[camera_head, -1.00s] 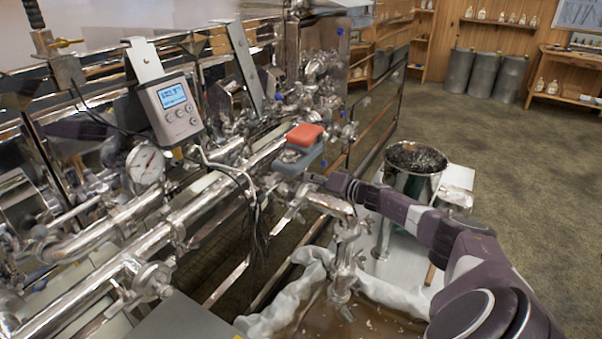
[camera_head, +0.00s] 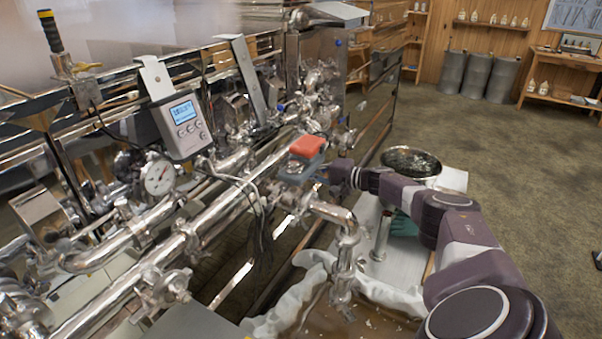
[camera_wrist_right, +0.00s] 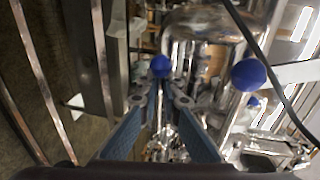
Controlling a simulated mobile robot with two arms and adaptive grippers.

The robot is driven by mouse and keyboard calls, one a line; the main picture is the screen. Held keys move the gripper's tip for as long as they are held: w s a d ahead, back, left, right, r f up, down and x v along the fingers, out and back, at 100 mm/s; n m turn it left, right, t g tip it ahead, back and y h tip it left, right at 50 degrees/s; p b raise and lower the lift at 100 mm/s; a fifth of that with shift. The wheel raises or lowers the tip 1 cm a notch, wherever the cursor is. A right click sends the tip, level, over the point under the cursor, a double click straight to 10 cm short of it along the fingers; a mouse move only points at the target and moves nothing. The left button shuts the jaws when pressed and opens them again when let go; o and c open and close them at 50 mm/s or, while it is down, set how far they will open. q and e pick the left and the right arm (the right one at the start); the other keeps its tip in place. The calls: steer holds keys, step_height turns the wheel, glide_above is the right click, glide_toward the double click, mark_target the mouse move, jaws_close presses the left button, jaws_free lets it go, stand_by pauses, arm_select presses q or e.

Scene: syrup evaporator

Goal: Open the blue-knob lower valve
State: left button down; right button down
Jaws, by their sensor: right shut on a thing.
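In the right wrist view, a round blue knob (camera_wrist_right: 161,66) sits at the tips of my right gripper (camera_wrist_right: 163,90). Its blue-grey fingers are drawn together on the knob's stem. A second, larger-looking blue knob (camera_wrist_right: 248,75) is to the right, and part of another blue knob (camera_wrist_right: 253,102) shows just below it. In the head view, my right arm comes in from the right and ends beside the pipework. Its fingertips and the held knob are hidden or too small to make out there. My left gripper is not in view.
A red-topped grey device (camera_head: 306,148) sits on the pipes near my right wrist. A grey meter (camera_head: 182,125) and a dial gauge (camera_head: 158,176) are to its left. A metal bucket (camera_head: 411,160) stands behind my right arm. Open floor (camera_head: 480,130) lies to the right.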

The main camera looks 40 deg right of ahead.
steer(key=shift+a+f, duration=0.2)
steer(key=shift+a, duration=0.15)
steer(key=c, duration=2.1)
jaws_free()
steer(key=shift+r, duration=0.35)
steer(key=v, duration=1.2)
steer(key=shift+s, duration=0.1)
